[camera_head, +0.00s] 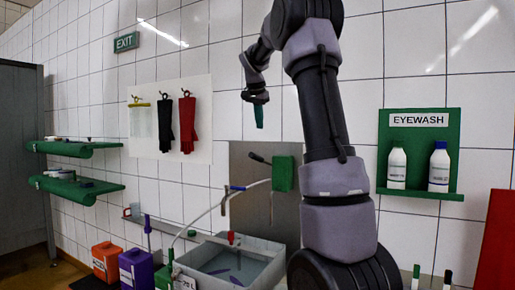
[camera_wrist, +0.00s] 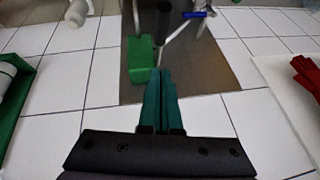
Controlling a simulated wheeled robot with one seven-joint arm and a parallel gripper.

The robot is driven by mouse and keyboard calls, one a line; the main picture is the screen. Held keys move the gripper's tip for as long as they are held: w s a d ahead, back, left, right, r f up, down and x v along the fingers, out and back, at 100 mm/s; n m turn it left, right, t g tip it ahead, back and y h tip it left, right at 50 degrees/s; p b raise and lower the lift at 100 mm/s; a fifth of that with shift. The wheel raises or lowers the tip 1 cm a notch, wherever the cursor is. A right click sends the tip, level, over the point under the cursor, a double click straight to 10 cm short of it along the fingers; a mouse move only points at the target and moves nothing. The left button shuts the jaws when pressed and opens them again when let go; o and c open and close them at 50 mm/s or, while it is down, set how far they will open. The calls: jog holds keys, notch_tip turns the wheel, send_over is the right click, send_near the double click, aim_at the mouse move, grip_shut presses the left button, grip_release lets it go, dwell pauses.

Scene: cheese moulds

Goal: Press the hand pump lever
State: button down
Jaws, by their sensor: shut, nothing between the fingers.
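My gripper (camera_head: 259,122) points down high in front of the tiled wall, above the steel panel (camera_head: 250,205). Its teal fingers are together and empty, seen also in the wrist view (camera_wrist: 160,78). The black-gripped lever (camera_head: 255,157) sticks out to the left from a green block (camera_head: 282,173) on the panel, below my gripper and apart from it. In the wrist view the dark grip (camera_wrist: 163,18) shows beyond the fingertips, with the green block (camera_wrist: 141,60) to its left. The lever's pivot is not clear.
A grey basin (camera_head: 238,262) stands below, with a hose and a blue-handled valve (camera_head: 238,188) above it. The eyewash shelf (camera_head: 420,192) with two bottles is at the right. Gloves (camera_head: 187,122) hang at the left. Orange (camera_head: 106,262) and purple (camera_head: 136,270) canisters stand lower left.

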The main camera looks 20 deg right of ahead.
send_near(263, 160)
jog(key=w, duration=0.2)
jog(key=f, duration=0.2)
jog(key=shift+s+a+f, duration=0.15)
jog(key=shift+a+f, duration=0.1)
jog(key=shift+a, duration=0.1)
jog(key=shift+f, duration=0.2)
jog(key=shift+a, duration=0.1)
